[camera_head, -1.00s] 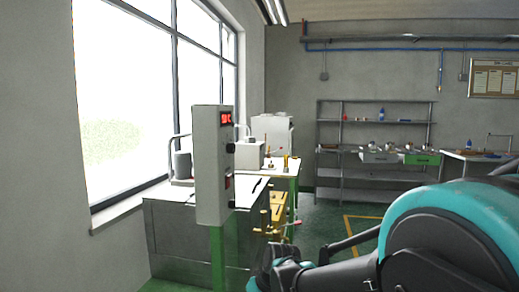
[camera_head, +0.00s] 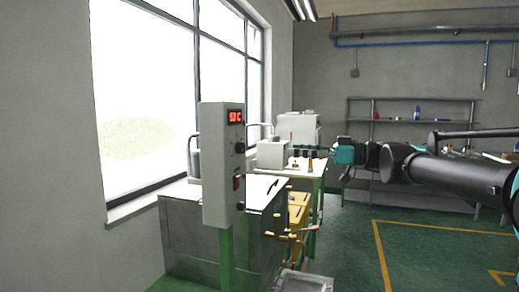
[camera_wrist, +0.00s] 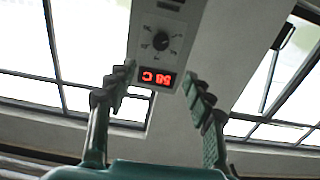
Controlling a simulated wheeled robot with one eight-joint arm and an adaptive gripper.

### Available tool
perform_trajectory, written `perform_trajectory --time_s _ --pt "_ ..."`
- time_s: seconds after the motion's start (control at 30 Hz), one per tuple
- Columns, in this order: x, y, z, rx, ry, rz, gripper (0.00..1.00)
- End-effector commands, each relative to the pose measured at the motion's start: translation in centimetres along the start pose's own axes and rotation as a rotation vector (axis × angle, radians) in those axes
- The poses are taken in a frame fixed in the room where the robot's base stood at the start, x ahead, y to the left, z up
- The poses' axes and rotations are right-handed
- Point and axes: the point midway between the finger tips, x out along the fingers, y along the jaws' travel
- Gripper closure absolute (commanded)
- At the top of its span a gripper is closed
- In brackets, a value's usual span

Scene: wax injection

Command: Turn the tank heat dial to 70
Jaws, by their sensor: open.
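The grey control box (camera_head: 223,170) stands on a green post at centre left. A red display (camera_head: 235,116) is at its top, with a dark dial (camera_head: 240,147) below it. A red switch (camera_head: 237,183) and a lower knob (camera_head: 240,206) sit further down. In the wrist view the box is upside down; the display (camera_wrist: 158,77) seems to read 58 C, and the dial (camera_wrist: 161,41) has marks around it. My gripper (camera_head: 299,153) is open, empty and right of the box. In the wrist view its fingers (camera_wrist: 158,84) frame the display, apart from the dial.
A metal tank (camera_head: 185,235) stands behind the box. A table (camera_head: 318,170) with small items is behind it. Brass valve handles (camera_head: 290,236) stick out at lower right of the box. Shelves (camera_head: 410,122) line the back wall. The green floor at right is open.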

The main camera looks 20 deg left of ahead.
Motion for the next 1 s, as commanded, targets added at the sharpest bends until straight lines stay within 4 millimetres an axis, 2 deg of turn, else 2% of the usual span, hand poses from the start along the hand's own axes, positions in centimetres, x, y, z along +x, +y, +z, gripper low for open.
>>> perform_trajectory --time_s 0.7,0.8,1.0 --pt "13.4 -0.1 0.1 0.003 -0.002 -0.003 0.47" --pt "14.7 -0.1 0.2 0.003 -0.002 -0.002 0.47" --pt "16.0 -0.1 0.2 0.003 -0.002 -0.001 0.47"
